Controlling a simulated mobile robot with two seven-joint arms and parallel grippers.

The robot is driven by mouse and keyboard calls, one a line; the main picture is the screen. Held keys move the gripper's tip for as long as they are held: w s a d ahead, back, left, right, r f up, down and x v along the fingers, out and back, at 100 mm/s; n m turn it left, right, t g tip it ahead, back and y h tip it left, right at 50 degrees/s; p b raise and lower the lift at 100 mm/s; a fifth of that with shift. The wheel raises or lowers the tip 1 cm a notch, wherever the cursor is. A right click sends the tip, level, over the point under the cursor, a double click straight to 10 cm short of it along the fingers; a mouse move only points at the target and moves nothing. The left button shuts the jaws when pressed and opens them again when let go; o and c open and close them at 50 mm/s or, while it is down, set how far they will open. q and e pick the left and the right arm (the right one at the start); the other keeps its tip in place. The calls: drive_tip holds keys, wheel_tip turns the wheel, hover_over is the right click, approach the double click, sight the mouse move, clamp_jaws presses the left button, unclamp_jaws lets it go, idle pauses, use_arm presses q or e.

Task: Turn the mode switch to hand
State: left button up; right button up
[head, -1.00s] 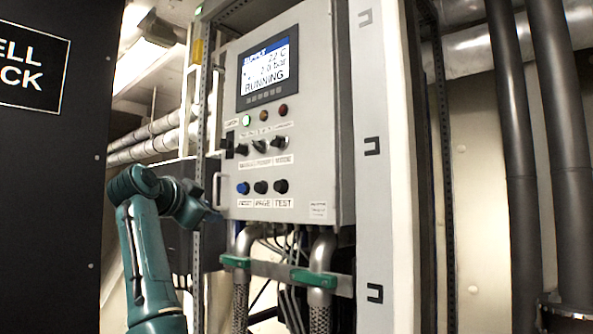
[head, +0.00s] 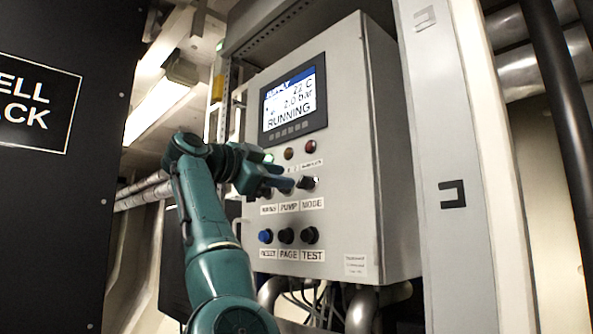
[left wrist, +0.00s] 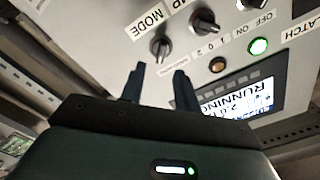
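The mode switch (head: 308,183) is a dark rotary knob above the MODE label on the grey control cabinet (head: 350,120). In the left wrist view the mode switch (left wrist: 160,48) lies just beyond the fingertips, with small position marks too blurred to read. My left gripper (head: 289,185) is in front of the switch row, immediately left of the mode switch in the head view. In the left wrist view its two dark fingers (left wrist: 160,72) are apart with nothing between them. The arm hides part of the other switches. My right gripper is not in view.
The pump switch (left wrist: 204,22) sits beside the mode switch. A lit green lamp (left wrist: 258,46) and a display (head: 294,100) reading RUNNING are above. Blue and black push buttons (head: 286,236) are below. A light-grey post (head: 450,170) stands right of the cabinet.

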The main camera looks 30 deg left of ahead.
sight(301, 180)
use_arm(q)
drive_tip(key=p+x, duration=0.2)
drive_tip(key=x, duration=0.3)
drive_tip(key=shift+w+d, duration=0.1)
drive_tip(key=shift+w, duration=0.1)
drive_tip(key=shift+c, duration=0.5)
clamp_jaws()
